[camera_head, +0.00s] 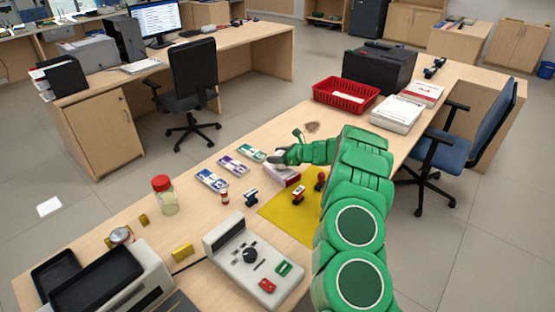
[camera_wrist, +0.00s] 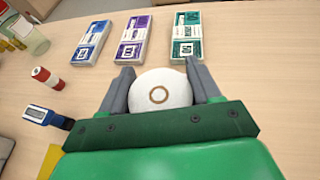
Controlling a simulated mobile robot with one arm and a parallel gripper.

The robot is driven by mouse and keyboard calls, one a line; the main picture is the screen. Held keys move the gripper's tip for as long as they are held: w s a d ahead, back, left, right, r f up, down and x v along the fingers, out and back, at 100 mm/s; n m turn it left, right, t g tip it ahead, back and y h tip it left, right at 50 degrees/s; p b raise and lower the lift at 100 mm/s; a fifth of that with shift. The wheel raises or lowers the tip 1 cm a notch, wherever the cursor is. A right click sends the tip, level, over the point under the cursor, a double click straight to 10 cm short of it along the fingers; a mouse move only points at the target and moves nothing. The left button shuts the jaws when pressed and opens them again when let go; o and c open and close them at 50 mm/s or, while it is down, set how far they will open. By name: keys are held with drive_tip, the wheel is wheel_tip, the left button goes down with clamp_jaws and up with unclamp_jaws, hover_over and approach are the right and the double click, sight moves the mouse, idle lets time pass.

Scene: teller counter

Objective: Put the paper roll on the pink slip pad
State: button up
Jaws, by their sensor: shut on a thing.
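The paper roll (camera_wrist: 160,88) is white and round with a brown core ring. It sits between the two grey fingers of my gripper (camera_wrist: 163,85), which is shut on it. The pad is not visible in the wrist view.
Purple banknotes (camera_head: 233,164) lie in a row with blue and green bundles beside my gripper. A yellow mat (camera_head: 285,222) with stamps lies in front. A glass jar (camera_head: 165,196) stands left; a red basket (camera_head: 346,95) stands behind.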

drive_tip(key=shift+f, duration=0.8)
drive_tip(key=shift+f, duration=0.1)
drive_tip(key=o, duration=1.1)
